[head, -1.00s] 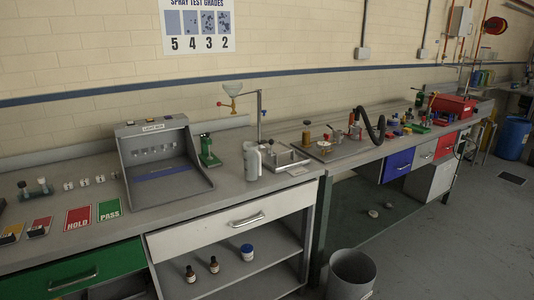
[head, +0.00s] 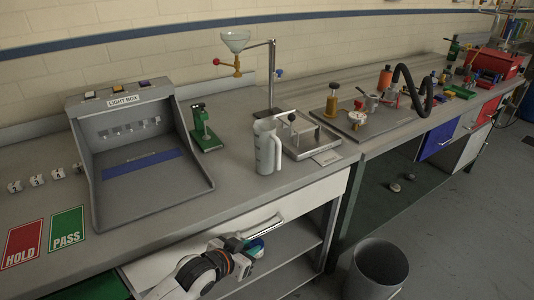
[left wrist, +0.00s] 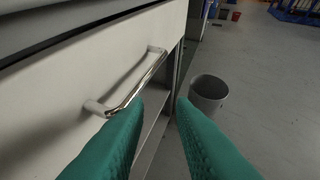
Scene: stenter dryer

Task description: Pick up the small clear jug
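The small clear jug (head: 267,147) stands upright on the grey bench top, in front of the funnel stand and just left of a metal plate device. It looks pale and greyish, with its handle on the right side. My left gripper (head: 262,238) is low in front of the white drawer, below and in front of the jug, apart from it. In the left wrist view its two green fingers (left wrist: 153,130) are spread apart with nothing between them. The jug does not show in the left wrist view. My right gripper is in neither view.
The white drawer's metal handle (left wrist: 135,88) is close ahead of the left fingers. The funnel stand (head: 271,80), plate device (head: 310,138), green press (head: 204,130) and light box (head: 140,160) surround the jug. A grey bin (head: 377,268) stands on the floor.

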